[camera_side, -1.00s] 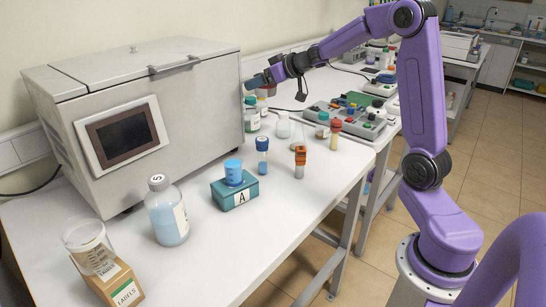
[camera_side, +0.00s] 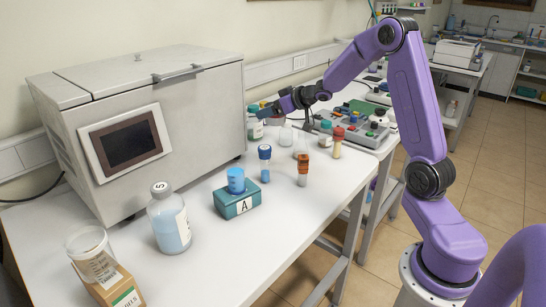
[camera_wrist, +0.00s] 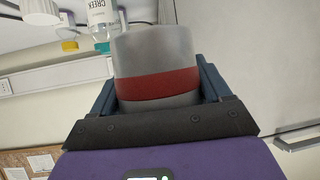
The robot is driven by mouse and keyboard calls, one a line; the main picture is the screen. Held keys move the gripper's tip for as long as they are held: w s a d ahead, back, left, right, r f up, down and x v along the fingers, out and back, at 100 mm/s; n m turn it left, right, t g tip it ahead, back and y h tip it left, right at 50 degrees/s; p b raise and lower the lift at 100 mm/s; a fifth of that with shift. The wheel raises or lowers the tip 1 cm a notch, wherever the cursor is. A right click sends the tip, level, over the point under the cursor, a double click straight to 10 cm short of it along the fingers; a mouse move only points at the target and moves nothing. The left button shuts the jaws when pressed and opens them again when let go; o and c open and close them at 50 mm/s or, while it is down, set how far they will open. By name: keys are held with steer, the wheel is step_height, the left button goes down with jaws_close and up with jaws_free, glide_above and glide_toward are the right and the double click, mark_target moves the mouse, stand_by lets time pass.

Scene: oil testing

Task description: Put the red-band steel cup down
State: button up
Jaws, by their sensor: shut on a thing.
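The steel cup with a red band (camera_wrist: 157,85) fills the middle of the wrist view. My gripper (camera_wrist: 158,92) is shut on it, with a dark blue finger on each side. In the side view my gripper (camera_side: 270,110) is over the far part of the white bench, close to a green-capped bottle (camera_side: 255,125). The cup is too small and too covered in the side view to tell its height above the bench.
A grey oven-like box (camera_side: 190,110) stands left of my gripper. Vials, including a blue-capped one (camera_side: 265,165) and an orange-banded one (camera_side: 303,170), stand nearer. A teal block (camera_side: 237,202) holds a blue cup. A grey tray (camera_side: 355,130) lies to the right.

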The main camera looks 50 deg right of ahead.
step_height(320, 180, down, 16)
steer(key=shift+r, duration=0.25)
stand_by(0.3)
steer(key=shift+f, duration=0.1)
steer(key=o, duration=1.1)
steer(key=shift+c, duration=0.2)
steer(key=v, duration=0.3)
steer(key=shift+r, duration=0.55)
step_height(320, 180, up, 6)
steer(key=shift+s+r, duration=0.1)
steer(key=shift+r, duration=0.05)
